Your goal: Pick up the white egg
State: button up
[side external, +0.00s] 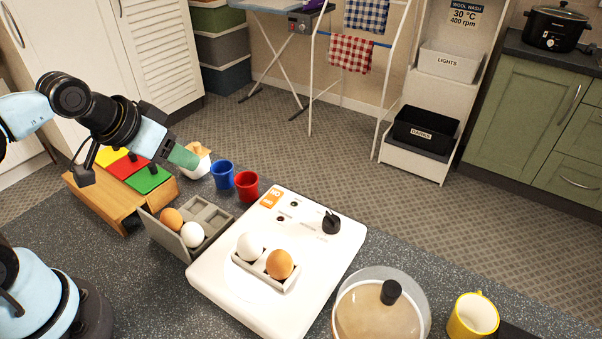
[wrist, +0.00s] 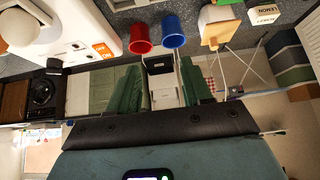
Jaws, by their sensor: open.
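Two white eggs show in the side external view. One white egg (side external: 192,234) sits in the grey egg carton (side external: 210,216) beside a brown egg (side external: 171,219). The other white egg (side external: 249,246) sits in a small grey holder (side external: 264,279) on the white appliance, beside another brown egg (side external: 279,264). A white egg (wrist: 18,25) is partly in the wrist view at upper left; I cannot tell surely which one. My gripper (side external: 182,157) is open and empty, in the air behind the carton and apart from both white eggs. Its green fingers (wrist: 160,75) are spread in the wrist view.
The white appliance (side external: 318,258) has a black knob (side external: 331,222). A blue cup (side external: 222,174) and red cup (side external: 246,185) stand behind the carton. Coloured tiles (side external: 148,179) on a wooden stand lie left. A lidded pot (side external: 381,308) and yellow mug (side external: 473,316) stand front right.

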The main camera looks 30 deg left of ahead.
jog(key=m+g+h, duration=0.2)
jog(key=m+g, duration=0.3)
jog(key=m, duration=0.2)
send_near(244, 237)
jog(key=shift+s+x, duration=0.2)
jog(key=shift+x, duration=1.1)
jog(key=shift+s+x, duration=0.15)
jog(key=shift+x, duration=1.2)
jog(key=shift+w+x, duration=0.2)
jog(key=shift+x, duration=0.65)
jog(key=shift+w+x, duration=0.2)
jog(key=shift+x, duration=1.55)
jog(key=c, duration=0.3)
